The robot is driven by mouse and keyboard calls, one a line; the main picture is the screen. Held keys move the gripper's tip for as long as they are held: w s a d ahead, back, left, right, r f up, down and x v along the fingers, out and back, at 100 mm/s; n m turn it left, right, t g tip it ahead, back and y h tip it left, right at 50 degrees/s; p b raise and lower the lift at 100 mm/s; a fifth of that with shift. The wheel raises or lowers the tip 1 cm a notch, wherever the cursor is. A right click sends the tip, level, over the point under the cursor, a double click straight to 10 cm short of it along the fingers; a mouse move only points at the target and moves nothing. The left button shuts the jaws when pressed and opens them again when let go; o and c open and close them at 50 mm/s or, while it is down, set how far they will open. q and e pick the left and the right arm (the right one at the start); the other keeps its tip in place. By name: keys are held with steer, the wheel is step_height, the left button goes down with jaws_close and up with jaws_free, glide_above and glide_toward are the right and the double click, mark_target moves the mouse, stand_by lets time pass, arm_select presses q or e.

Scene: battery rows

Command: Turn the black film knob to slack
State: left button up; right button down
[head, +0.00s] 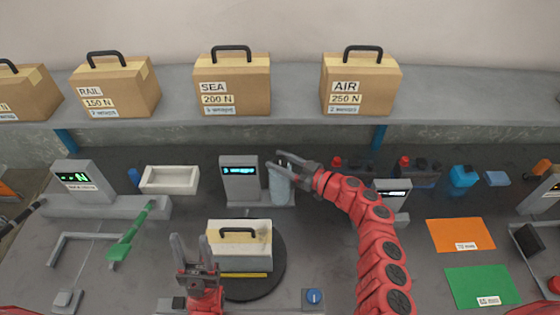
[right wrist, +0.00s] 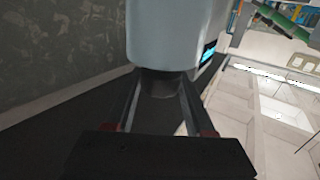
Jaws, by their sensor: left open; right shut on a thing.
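The pale film roll (head: 281,188) stands upright beside a grey display unit (head: 239,180) at the back middle of the table. My right gripper (head: 283,166) is at the top of the roll. In the right wrist view, its two fingers (right wrist: 160,98) are shut on the dark knob (right wrist: 159,83), which sits against the end of the pale roll (right wrist: 165,35). The knob's marks cannot be read, and the fingers hide its sides. My left gripper (head: 191,250) is open and empty, fingers up, left of the white case.
A white case (head: 258,256) with a black handle stands on a black round turntable (head: 270,288). A green lever (head: 131,236) and white tray (head: 170,180) are to the left. Labelled boxes (head: 232,85) line the shelf behind. Orange (head: 458,233) and green sheets (head: 480,285) lie right.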

steer(key=shift+c, duration=1.3)
jaws_free()
steer(key=shift+s+d, duration=0.1)
steer(key=p+v, duration=0.1)
steer(key=v, duration=1.6)
steer(key=shift+s+d+f, duration=0.1)
steer(key=shift+f, duration=0.05)
